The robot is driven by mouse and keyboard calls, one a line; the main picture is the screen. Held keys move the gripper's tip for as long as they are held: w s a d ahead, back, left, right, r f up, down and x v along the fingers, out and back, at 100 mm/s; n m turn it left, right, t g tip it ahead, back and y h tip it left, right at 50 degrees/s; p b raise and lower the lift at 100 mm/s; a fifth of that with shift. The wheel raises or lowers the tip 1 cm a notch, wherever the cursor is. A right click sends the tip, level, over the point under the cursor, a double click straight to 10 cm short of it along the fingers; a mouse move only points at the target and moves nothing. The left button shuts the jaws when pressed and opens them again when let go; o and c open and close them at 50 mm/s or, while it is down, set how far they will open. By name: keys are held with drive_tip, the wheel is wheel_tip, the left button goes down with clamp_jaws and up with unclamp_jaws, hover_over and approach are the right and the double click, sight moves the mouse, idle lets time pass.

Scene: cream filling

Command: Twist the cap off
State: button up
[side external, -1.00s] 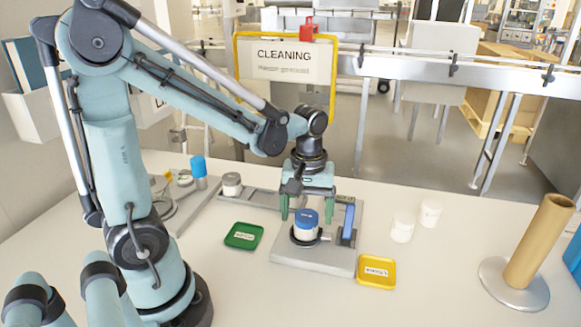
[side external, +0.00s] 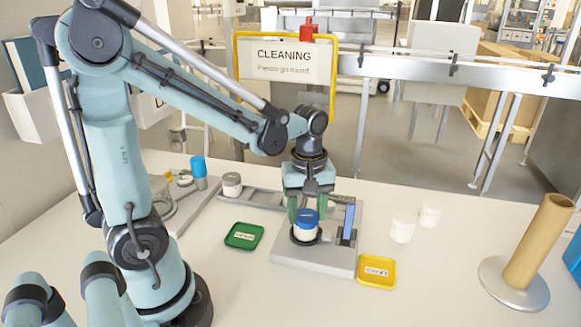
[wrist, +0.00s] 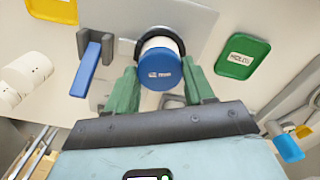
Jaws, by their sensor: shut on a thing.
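A white jar (side external: 306,234) with a blue cap (side external: 307,217) stands upright in a dark ring holder on a grey fixture plate (side external: 300,261). My gripper (side external: 306,211) is above the jar with its green fingers on either side of the cap, shut on it. In the wrist view the blue cap (wrist: 160,70) lies between the two fingers of my gripper (wrist: 159,66); the cap is on the jar. The white jar body (wrist: 160,43) shows beyond the cap, inside the dark ring. The exact finger contact is partly hidden.
A blue lever (side external: 348,222) stands right of the jar on the fixture. A green tray (side external: 243,236) lies left and a yellow tray (side external: 376,272) right. Two white containers (side external: 402,227) (side external: 429,213) and a cardboard tube (side external: 538,240) stand further right. The front table is clear.

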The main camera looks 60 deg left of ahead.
drive_tip(key=shift+n, duration=1.2)
drive_tip(key=n, duration=0.4)
drive_tip(key=shift+n, duration=0.8)
drive_tip(key=n, duration=0.5)
drive_tip(key=shift+n, duration=0.4)
drive_tip(key=o, duration=0.9)
